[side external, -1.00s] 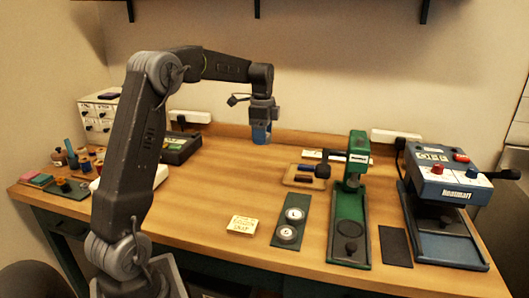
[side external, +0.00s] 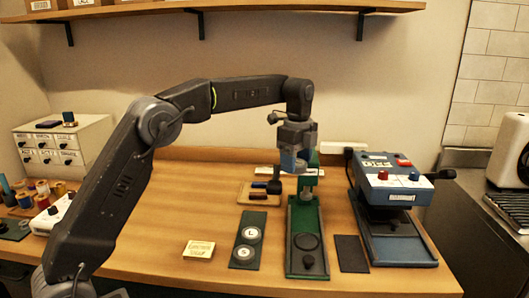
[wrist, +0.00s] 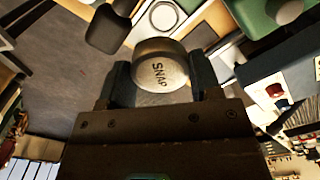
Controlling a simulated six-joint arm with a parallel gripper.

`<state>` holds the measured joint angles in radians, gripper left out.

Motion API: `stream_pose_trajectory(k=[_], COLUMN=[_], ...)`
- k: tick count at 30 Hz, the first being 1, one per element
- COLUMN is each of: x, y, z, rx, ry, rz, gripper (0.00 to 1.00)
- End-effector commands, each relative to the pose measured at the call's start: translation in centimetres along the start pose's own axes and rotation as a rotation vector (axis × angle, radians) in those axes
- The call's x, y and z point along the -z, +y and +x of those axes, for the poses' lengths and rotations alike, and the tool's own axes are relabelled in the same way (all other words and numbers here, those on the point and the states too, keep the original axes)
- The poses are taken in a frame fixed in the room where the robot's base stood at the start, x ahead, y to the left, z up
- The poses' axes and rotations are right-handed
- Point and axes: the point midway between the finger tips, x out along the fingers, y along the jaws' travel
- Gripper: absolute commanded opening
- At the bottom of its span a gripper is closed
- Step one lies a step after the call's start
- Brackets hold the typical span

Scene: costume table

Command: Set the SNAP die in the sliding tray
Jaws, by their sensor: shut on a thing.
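My gripper (side external: 291,162) is shut on the SNAP die (wrist: 160,75), a round metal piece with SNAP printed on its face. In the wrist view it sits between the two fingers. In the side view the gripper holds it in the air beside the upper part of the green press (side external: 314,172), close to its black-knobbed lever (side external: 275,187). The tray (side external: 306,242) with a round recess and a dark knob lies low on the green press base, below and in front of the gripper. The recess looks empty.
A dark mat with round pieces marked L and S (side external: 248,235) lies left of the press. A blue heat press (side external: 390,185) and a dark pad (side external: 351,253) stand right. A wooden tray (side external: 258,195) is behind left. A yellow note (side external: 199,249) lies on open table.

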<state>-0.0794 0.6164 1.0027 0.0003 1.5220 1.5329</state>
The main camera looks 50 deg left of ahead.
Motion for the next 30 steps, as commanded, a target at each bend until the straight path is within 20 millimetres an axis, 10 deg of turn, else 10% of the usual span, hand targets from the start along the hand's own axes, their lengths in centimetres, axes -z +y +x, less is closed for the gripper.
stream_pose_trajectory(k=[8,21,30], x=[5.5,5.1,5.1], y=[0.0,0.1,0.0], z=[0.2,10.4,13.9], rx=[0.001,-0.004,0.002], ry=[0.000,0.000,0.001], rz=[0.136,0.126,0.125], gripper=[0.25,0.25,0.25])
